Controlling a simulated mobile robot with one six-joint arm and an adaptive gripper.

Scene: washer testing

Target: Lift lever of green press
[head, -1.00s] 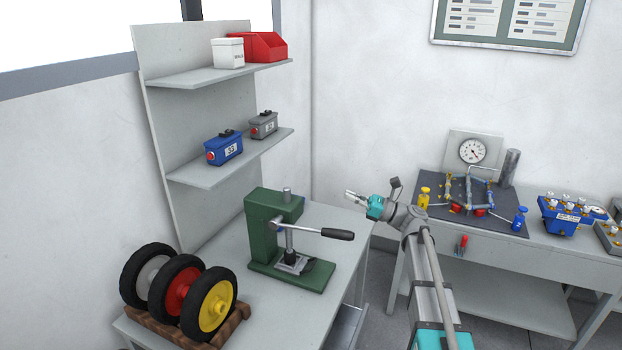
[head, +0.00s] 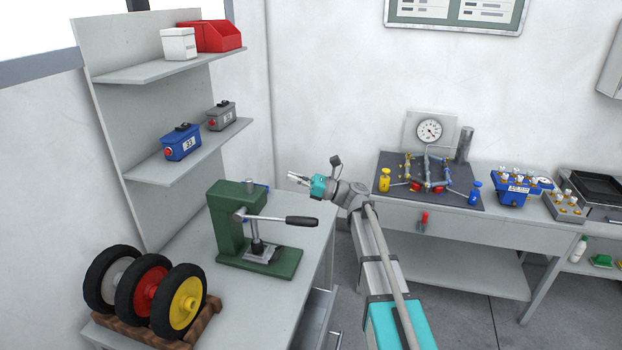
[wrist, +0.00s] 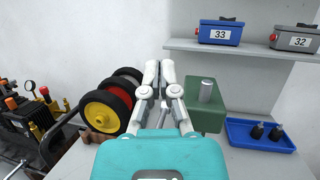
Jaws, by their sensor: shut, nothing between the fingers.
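The green press (head: 228,215) stands on the grey bench in the head view. Its metal lever has a black handle (head: 301,222) and points right, close to level. My gripper (head: 292,176) is shut and empty. In the head picture it shows above the handle, apart from it, beyond the press's right side. In the wrist view my closed fingers (wrist: 160,68) cover part of the press (wrist: 206,120).
Three wheels on a wooden rack (head: 190,338) stand left of the press. A shelf unit (head: 120,130) with a blue box (head: 181,143) and a grey box (head: 222,116) rises behind. A blue tray (wrist: 240,138) shows in the wrist view. A second bench (head: 470,230) stands right.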

